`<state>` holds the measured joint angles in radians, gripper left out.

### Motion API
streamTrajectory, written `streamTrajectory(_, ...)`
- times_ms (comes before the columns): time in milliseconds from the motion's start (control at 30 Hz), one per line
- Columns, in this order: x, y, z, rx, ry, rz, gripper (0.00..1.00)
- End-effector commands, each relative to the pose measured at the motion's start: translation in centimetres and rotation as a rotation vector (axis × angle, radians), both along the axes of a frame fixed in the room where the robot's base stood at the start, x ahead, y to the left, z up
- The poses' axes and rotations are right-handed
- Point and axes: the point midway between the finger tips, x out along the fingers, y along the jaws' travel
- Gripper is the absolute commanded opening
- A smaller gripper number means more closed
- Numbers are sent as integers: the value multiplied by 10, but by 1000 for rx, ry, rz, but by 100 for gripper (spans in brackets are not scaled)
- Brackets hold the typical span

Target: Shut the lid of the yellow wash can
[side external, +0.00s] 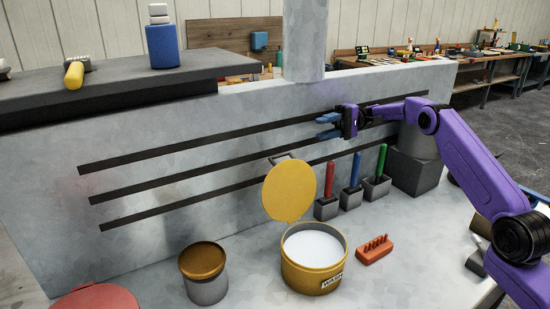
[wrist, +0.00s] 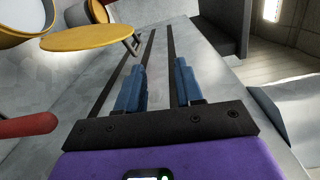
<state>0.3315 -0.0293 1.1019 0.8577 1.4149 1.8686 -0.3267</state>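The yellow wash can (side external: 313,279) stands on the grey bench, with white contents and a "WASH" label on its front. Its round yellow lid (side external: 290,192) stands open, raised at the can's back left, with a dark handle (side external: 281,158) at its top edge. In the wrist view the lid (wrist: 88,38) and its handle (wrist: 131,43) lie left of the fingers, and the can's rim (wrist: 38,40) is cut off at the top left. My gripper (side external: 318,127) is open and empty, above and right of the lid, apart from it, near the slotted back panel. Its blue fingers (wrist: 158,77) are spread.
Red, blue and green handled tools (side external: 351,186) stand in grey holders right of the lid. An orange peg block (side external: 374,249) lies right of the can. A grey pot with a brown-yellow top (side external: 204,274) and a red disc (side external: 97,299) are left. A post (side external: 305,40) rises behind.

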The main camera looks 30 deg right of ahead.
Motion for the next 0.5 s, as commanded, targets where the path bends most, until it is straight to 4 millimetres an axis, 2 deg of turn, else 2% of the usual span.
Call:
streamTrajectory(67,5,-17,-5,33,-13,-34,36)
streamTrajectory(100,6,-17,-12,40,-12,-35,36)
streamTrajectory(300,5,-16,-47,36,-13,-32,36)
streamTrajectory(500,5,-7,-53,35,-14,-30,36)
